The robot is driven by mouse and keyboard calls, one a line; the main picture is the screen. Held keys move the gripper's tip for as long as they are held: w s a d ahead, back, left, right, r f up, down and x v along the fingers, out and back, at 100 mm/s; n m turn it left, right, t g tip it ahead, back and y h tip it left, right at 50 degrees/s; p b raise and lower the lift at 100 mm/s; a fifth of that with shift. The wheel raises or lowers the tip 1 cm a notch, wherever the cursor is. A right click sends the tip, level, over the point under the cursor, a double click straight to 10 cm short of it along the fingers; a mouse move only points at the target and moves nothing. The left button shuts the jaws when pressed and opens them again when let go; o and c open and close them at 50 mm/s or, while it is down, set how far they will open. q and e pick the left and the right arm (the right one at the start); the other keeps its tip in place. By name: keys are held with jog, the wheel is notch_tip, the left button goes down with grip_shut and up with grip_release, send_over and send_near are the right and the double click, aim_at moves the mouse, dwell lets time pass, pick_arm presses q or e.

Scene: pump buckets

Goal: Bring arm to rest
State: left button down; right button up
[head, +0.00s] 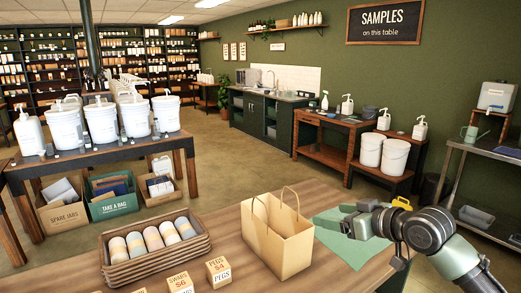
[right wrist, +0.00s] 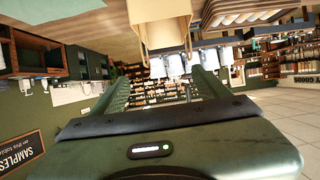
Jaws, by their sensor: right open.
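My right arm comes in from the lower right in the head view. Its gripper (head: 352,222) is above the green cloth (head: 340,248) at the right of the near wooden table, just right of the brown paper bag (head: 277,240) and apart from it. In the right wrist view, which is upside down, the two green fingers of this gripper (right wrist: 162,85) stand apart with nothing between them. The paper bag also shows there (right wrist: 160,32), beyond the fingers. My left gripper is not in view.
White pump buckets (head: 102,122) stand on a dark table at left. Bare floor (head: 225,150) lies behind the near table.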

jog(key=s+a+f+g+h, duration=0.1)
jog(key=s+a+f+g, duration=0.15)
jog(key=s+f, duration=0.75)
jog(key=s+a+f+g+h, duration=0.1)
jog(key=s+a+f, duration=0.2)
jog(key=s+f, duration=0.65)
jog(key=s+d+f+m+g+h, duration=0.25)
jog(key=s+f, duration=0.25)
jog(key=s, duration=0.5)
jog(key=s+d+f+m+g+h, duration=0.15)
jog(key=s+d+f, duration=0.35)
jog(key=s, duration=0.5)
notch_tip(320, 180, down, 29)
jog(key=s+g+h, duration=0.1)
jog(key=s+g, duration=0.1)
jog(key=s, duration=0.1)
jog(key=s+d+f, duration=0.2)
jog(key=s+f, duration=1.3)
jog(key=shift+s+d+g+b, duration=0.25)
jog(key=shift+s+g+b, duration=0.1)
jog(key=shift+b, duration=0.05)
